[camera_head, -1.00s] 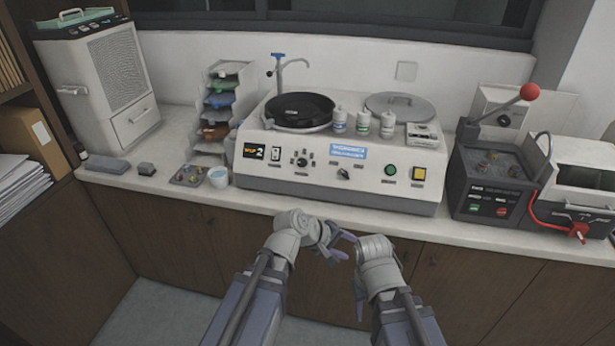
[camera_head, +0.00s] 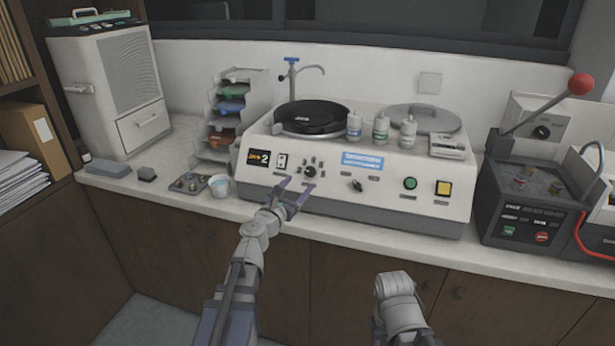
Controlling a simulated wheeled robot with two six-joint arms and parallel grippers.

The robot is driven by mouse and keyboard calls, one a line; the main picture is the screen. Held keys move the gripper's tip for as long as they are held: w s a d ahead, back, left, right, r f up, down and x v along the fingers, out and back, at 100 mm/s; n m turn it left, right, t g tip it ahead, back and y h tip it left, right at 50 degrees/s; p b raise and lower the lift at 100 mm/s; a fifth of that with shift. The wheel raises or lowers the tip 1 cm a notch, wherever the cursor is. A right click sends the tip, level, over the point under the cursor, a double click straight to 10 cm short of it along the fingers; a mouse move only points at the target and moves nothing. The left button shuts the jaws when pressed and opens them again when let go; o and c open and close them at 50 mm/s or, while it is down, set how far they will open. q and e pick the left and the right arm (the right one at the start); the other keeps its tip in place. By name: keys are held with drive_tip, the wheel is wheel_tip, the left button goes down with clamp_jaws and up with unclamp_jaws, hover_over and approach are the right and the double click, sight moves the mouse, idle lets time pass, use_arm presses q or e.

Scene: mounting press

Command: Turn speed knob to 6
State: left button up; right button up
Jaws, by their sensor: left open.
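The white polishing machine (camera_head: 410,170) stands on the counter with a sloped front panel. A small round black speed knob (camera_head: 309,171) sits on the panel's left part, ringed by small dark marks, right of a display reading 2 (camera_head: 258,159). Where its pointer aims is too small to read. My left gripper (camera_head: 292,193) is open and empty, its fingers spread just below and in front of the knob, apart from it as far as I can tell. My right arm (camera_head: 398,305) is low at the bottom centre; its gripper fingers are not visible.
A white cup (camera_head: 220,186) stands left of the machine. A mounting press (camera_head: 528,205) with a red-balled lever stands at the right.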

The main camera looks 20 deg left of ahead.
sight(309, 172)
use_arm(q)
drive_tip(key=w, duration=0.4)
drive_tip(key=w+d, duration=0.1)
drive_tip(key=w, duration=0.1)
drive_tip(key=shift+w, duration=0.35)
clamp_jaws()
